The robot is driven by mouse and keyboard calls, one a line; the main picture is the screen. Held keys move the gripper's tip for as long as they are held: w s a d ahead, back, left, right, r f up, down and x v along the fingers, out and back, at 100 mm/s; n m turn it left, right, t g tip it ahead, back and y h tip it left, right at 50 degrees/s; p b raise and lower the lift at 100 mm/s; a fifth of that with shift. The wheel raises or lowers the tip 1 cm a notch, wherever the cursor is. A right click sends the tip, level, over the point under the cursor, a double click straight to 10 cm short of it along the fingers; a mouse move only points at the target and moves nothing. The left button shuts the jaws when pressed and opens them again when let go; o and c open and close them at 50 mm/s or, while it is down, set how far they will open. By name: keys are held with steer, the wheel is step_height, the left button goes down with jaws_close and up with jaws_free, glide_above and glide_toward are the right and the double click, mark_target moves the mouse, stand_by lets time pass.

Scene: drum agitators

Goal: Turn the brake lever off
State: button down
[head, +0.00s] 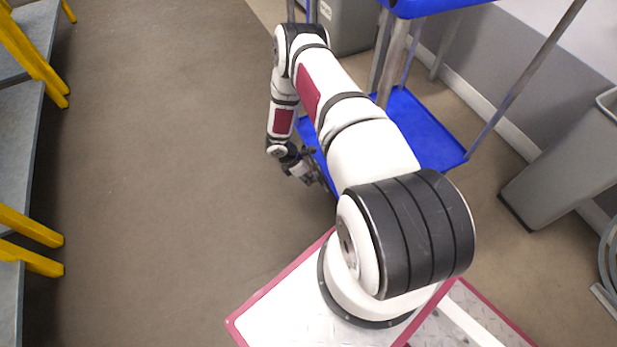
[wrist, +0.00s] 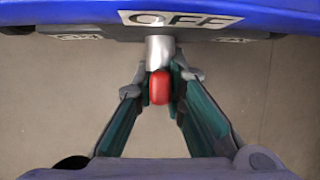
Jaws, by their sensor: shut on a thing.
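The brake lever (wrist: 160,52) shows in the wrist view as a short silver stem with a red tip (wrist: 159,88). It comes out from under the blue edge of the cart. A label reading OFF (wrist: 180,19) is above the stem. My gripper (wrist: 159,82) is shut on the lever, with one finger on each side of the red tip. In the head view my gripper (head: 316,174) is low beside the cart's blue lower shelf (head: 422,130). The lever is not discernible there.
The cart has metal posts (head: 527,77) and a blue upper shelf (head: 432,6). A grey bin (head: 566,154) stands at the right by the wall. Yellow-legged grey benches (head: 18,140) line the left. The floor between benches and cart is clear.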

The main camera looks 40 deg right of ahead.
steer(key=shift+w+t, duration=0.1)
steer(key=shift+t, duration=0.6)
steer(key=c, duration=1.6)
jaws_free()
steer(key=shift+c, duration=0.2)
steer(key=shift+r, duration=0.15)
steer(key=v, duration=1.1)
steer(key=shift+a+r, duration=0.3)
steer(key=shift+a, duration=0.05)
steer(key=shift+w, duration=0.1)
